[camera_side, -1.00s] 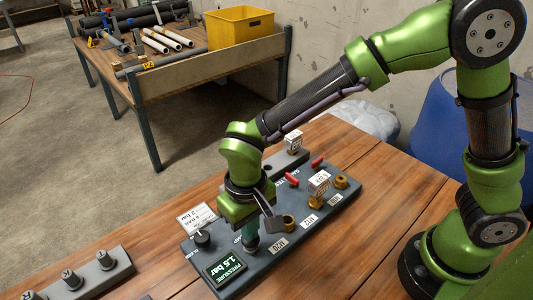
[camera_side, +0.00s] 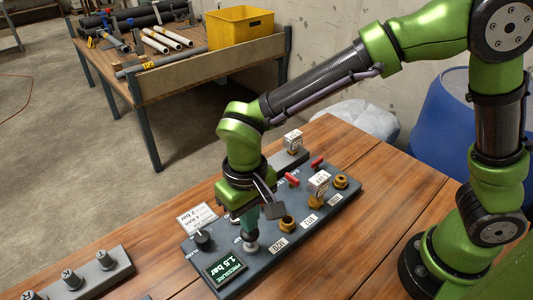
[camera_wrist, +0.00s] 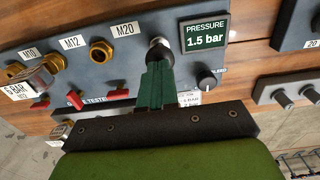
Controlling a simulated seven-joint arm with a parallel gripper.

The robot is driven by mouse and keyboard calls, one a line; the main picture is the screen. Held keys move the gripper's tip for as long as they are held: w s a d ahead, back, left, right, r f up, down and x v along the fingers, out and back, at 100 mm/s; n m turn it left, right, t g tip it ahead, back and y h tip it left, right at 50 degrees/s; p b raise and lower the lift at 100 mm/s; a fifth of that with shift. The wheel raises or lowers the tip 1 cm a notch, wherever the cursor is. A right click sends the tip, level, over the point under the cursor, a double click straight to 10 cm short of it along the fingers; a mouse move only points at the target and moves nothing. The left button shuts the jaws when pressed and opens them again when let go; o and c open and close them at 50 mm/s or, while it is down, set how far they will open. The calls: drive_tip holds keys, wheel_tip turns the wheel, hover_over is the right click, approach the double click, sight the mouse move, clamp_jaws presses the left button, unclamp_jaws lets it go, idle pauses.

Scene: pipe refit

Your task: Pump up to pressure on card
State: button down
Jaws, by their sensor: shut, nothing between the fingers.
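The gauge panel (camera_side: 285,247) lies on the wooden bench. Its pressure display (camera_side: 226,268) reads 1.5 bar, also in the wrist view (camera_wrist: 206,36). A silver round-topped pump knob (camera_side: 251,246) stands beside the display; it also shows in the wrist view (camera_wrist: 160,48). My gripper (camera_side: 248,232) is shut and empty, pointing down just above the knob; in the wrist view its green fingers (camera_wrist: 157,66) end at the knob. I cannot tell whether they touch. A white card (camera_side: 197,218) stands behind the panel; its lower line seems to read 2 bar. A black dial (camera_side: 203,238) is near it.
Brass fittings (camera_side: 287,222) labelled M20, M12 and M10 and red levers (camera_side: 292,179) line the panel. A grey knob strip (camera_side: 88,274) lies at left. Bare wood lies between strip and panel.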

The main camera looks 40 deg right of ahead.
drive_tip(key=shift+f, duration=1.7)
drive_tip(key=shift+r, duration=1.7)
drive_tip(key=shift+r, duration=0.1)
drive_tip(key=shift+r, duration=2.4)
